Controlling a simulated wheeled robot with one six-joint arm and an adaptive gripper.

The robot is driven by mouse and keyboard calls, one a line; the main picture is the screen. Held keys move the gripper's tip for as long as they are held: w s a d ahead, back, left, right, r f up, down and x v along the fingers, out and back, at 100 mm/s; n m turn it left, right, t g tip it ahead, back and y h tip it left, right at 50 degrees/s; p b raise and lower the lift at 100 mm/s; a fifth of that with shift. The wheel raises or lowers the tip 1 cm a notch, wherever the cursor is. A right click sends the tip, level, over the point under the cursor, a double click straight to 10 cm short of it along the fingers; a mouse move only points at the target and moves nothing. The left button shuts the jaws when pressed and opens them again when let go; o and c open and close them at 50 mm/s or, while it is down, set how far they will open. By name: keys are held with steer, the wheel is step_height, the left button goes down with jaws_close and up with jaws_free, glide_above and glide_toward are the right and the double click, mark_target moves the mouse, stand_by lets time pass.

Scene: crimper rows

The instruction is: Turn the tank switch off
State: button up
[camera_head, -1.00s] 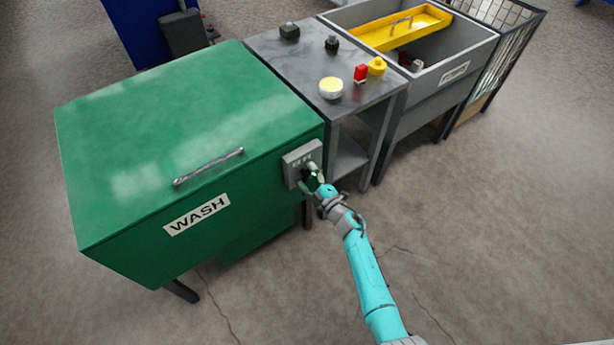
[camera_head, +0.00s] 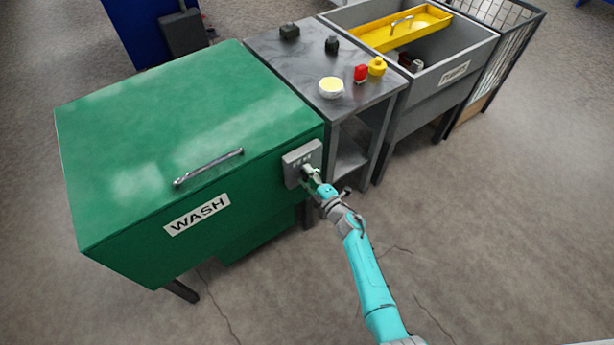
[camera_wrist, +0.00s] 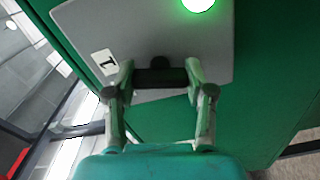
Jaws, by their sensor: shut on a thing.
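The green wash tank (camera_head: 130,190) has a grey switch box (camera_head: 290,161) on the right end of its front. In the wrist view the box's grey plate (camera_wrist: 190,45) carries a glowing green lamp (camera_wrist: 198,4), a white label (camera_wrist: 105,62) with a 1, and a dark switch knob (camera_wrist: 154,78). My gripper (camera_head: 308,173) is at the box. In the wrist view my gripper (camera_wrist: 160,76) is shut on the switch knob, one finger on each side. The knob's exact angle is hard to tell. The tank lid is closed.
A grey bench (camera_head: 275,45) with a red block (camera_head: 361,73), a yellow knob (camera_head: 377,66) and a round pale-yellow piece (camera_head: 331,87) stands right of the tank. Beyond it is a grey basin (camera_head: 480,52) with a yellow tray (camera_head: 375,38). The front floor is clear.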

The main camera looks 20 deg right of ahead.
steer(key=n, duration=0.4)
steer(key=shift+n, duration=0.3)
steer(key=shift+f+n, duration=0.1)
steer(key=shift+n, duration=2.1)
steer(key=o, duration=1.2)
steer(key=shift+c, duration=0.2)
steer(key=shift+s, duration=0.1)
steer(key=v, duration=1.2)
